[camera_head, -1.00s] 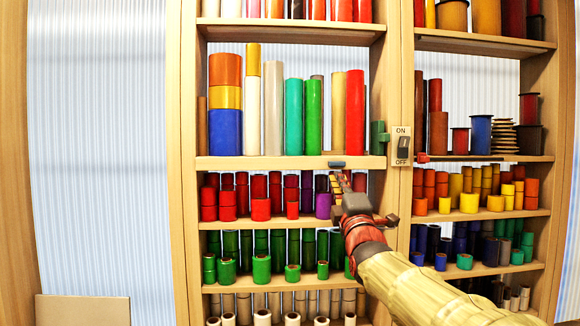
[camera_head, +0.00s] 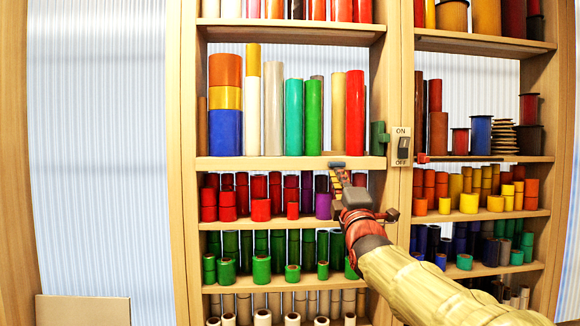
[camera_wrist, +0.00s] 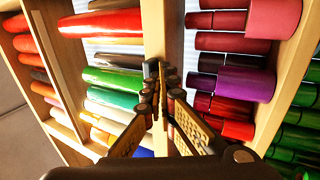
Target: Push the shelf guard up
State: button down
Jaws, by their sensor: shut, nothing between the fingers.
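My gripper (camera_head: 338,167) is shut and empty, its tips at the front edge of the left bay's middle shelf (camera_head: 270,163). In the wrist view the closed fingertips (camera_wrist: 157,72) overlap that shelf edge; I cannot tell whether they touch it. No part is clearly recognisable as the shelf guard. A thin dark bar (camera_head: 490,159) with a red end (camera_head: 422,158) runs along the right bay's shelf edge, well to the right of my gripper.
Tall foil rolls (camera_head: 272,108) stand on the shelf above my gripper, close behind its edge. Red and purple rolls (camera_head: 260,210) fill the shelf below. An ON/OFF switch (camera_head: 402,147) is on the middle upright. Free room lies in front of the left panel (camera_head: 95,150).

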jog(key=shift+r, duration=1.45)
jog(key=shift+r+p, duration=0.1)
jog(key=shift+p, duration=0.2)
jog(key=shift+f+b, duration=0.2)
jog(key=shift+b, duration=0.45)
jog(key=shift+s, duration=0.15)
jog(key=shift+s+f+b, duration=0.1)
jog(key=shift+s+b, duration=0.05)
jog(key=shift+b, duration=0.2)
jog(key=shift+s+b, duration=1.55)
jog(key=shift+s, duration=0.4)
jog(key=b, duration=0.5)
send_near(340, 164)
jog(key=shift+s+a+r, duration=0.25)
jog(key=shift+s+r, duration=0.6)
jog(key=shift+r, duration=0.15)
